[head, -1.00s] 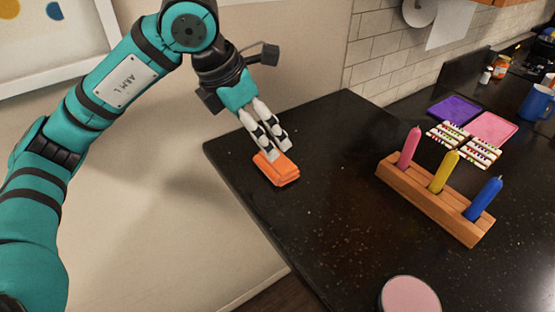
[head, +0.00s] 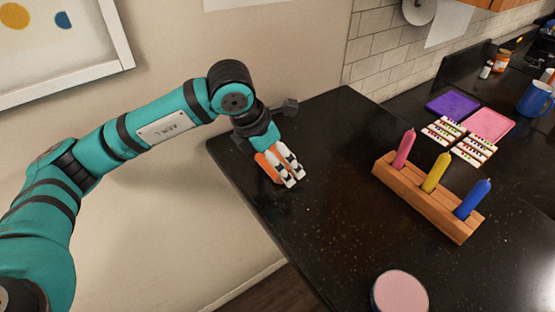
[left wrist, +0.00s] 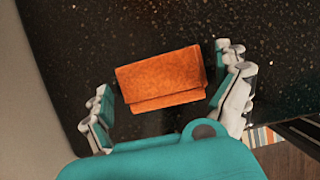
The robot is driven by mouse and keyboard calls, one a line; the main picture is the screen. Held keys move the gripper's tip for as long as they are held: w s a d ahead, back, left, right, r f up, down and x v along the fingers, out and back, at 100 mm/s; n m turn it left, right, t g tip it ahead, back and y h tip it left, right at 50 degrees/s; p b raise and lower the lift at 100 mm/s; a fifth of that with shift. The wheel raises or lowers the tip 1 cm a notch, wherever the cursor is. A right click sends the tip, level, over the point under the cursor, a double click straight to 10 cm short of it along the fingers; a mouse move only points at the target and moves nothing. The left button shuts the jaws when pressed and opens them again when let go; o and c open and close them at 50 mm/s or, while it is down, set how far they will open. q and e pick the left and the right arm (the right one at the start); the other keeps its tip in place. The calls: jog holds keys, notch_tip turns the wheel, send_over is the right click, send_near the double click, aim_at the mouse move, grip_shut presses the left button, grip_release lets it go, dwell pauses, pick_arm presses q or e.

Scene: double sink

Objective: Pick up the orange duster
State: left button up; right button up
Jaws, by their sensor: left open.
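The orange duster (head: 268,165) is a block lying on the black counter near its left edge in the head view. My left gripper (head: 293,177) is right at it and partly hides it there. In the left wrist view the duster (left wrist: 162,78) lies between the open fingers of my left gripper (left wrist: 167,98), one finger to each side, with dark counter showing in the gaps. Whether the fingers have come down to the duster's height I cannot tell. My right gripper is not in view.
A wooden holder (head: 425,200) with pink, yellow and blue pens stands to the right on the counter (head: 330,240). A round pink-topped thing (head: 400,292) is at the front. Purple (head: 453,104) and pink (head: 490,124) trays lie behind.

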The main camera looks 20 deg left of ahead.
aim_at(283, 160)
pick_arm(q)
jog(key=c, duration=0.8)
jog(key=shift+o, duration=0.2)
jog(key=shift+r+b, duration=0.6)
jog(key=shift+r, duration=0.25)
jog(key=shift+s+d+r+b, duration=0.15)
jog(key=shift+s+r+b, duration=0.1)
jog(key=shift+r+b, duration=0.15)
jog(key=shift+s+d+r+b, duration=0.1)
jog(key=shift+s+r+b, duration=0.15)
jog(key=shift+r, duration=0.2)
jog(key=s+d+b, duration=0.1)
jog(key=s, duration=0.3)
jog(key=s+d+r+b, duration=0.1)
jog(key=s+d, duration=0.1)
jog(key=s, duration=0.2)
jog(key=s+d+b, duration=0.1)
jog(key=s+d, duration=0.1)
jog(key=s, duration=0.2)
jog(key=shift+s+d+r+b, duration=0.15)
jog(key=shift+d+r+b, duration=0.05)
jog(key=shift+b, duration=0.2)
jog(key=shift+s+d+r, duration=0.1)
jog(key=shift+s+d, duration=0.15)
jog(key=shift+s, duration=0.45)
